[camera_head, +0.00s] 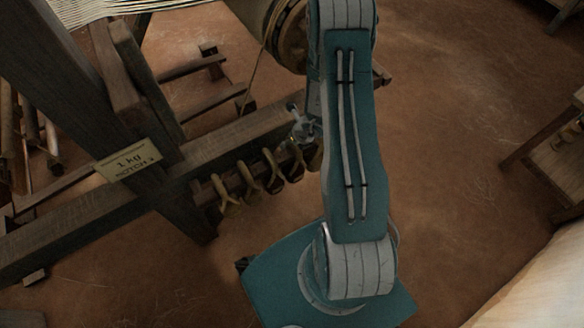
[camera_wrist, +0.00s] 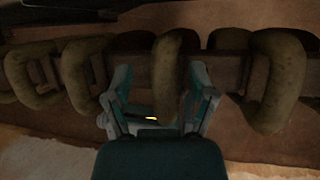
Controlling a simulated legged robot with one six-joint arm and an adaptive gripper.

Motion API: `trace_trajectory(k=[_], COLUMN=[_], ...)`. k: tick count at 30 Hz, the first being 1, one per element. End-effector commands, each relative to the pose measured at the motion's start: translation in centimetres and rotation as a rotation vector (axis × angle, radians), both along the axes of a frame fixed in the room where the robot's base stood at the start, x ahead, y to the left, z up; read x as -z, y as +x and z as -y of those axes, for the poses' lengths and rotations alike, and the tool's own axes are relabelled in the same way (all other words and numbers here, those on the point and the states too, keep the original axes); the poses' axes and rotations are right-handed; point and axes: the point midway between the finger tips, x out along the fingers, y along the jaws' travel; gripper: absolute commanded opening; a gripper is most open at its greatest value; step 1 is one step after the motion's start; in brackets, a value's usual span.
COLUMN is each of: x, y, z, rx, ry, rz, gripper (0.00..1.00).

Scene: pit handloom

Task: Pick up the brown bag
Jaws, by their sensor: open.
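Several olive-brown, sausage-like loops hang in a row on a wooden rail in the wrist view; I cannot tell which is the brown bag. The middle loop (camera_wrist: 168,85) hangs between the open fingers of my gripper (camera_wrist: 160,75), with no clear contact. Other loops hang to the left (camera_wrist: 77,75) and to the right (camera_wrist: 272,80). In the head view the same row hangs below the loom beam, with a tan-brown loop (camera_head: 225,196) at its left end. My arm hides the row's right end and most of my gripper.
A wooden roller (camera_head: 286,35) is above the row. A wooden bench (camera_head: 555,155) stands at right. Reddish floor (camera_head: 450,100) lies clear between.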

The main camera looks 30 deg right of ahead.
Motion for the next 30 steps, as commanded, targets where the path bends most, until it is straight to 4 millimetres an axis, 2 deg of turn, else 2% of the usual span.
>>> trace_trajectory(k=[7, 8, 9, 11, 12, 25, 30], x=[0.16, 0.16, 0.16, 0.16, 0.15, 0.11, -0.67], y=[0.11, 0.11, 0.11, 0.11, 0.11, 0.15, -0.08], z=[0.03, 0.02, 0.01, 0.01, 0.0, -0.03, 0.02], rx=[0.0, 0.0, 0.001, 0.001, 0.001, -0.001, -0.001], ry=[0.0, 0.0, -0.001, -0.001, -0.001, 0.0, -0.001], rz=[0.001, 0.001, 0.001, 0.001, 0.001, 0.002, 0.003], gripper=[0.72, 0.63, 0.46, 0.19, 0.01, 0.0, 0.0])
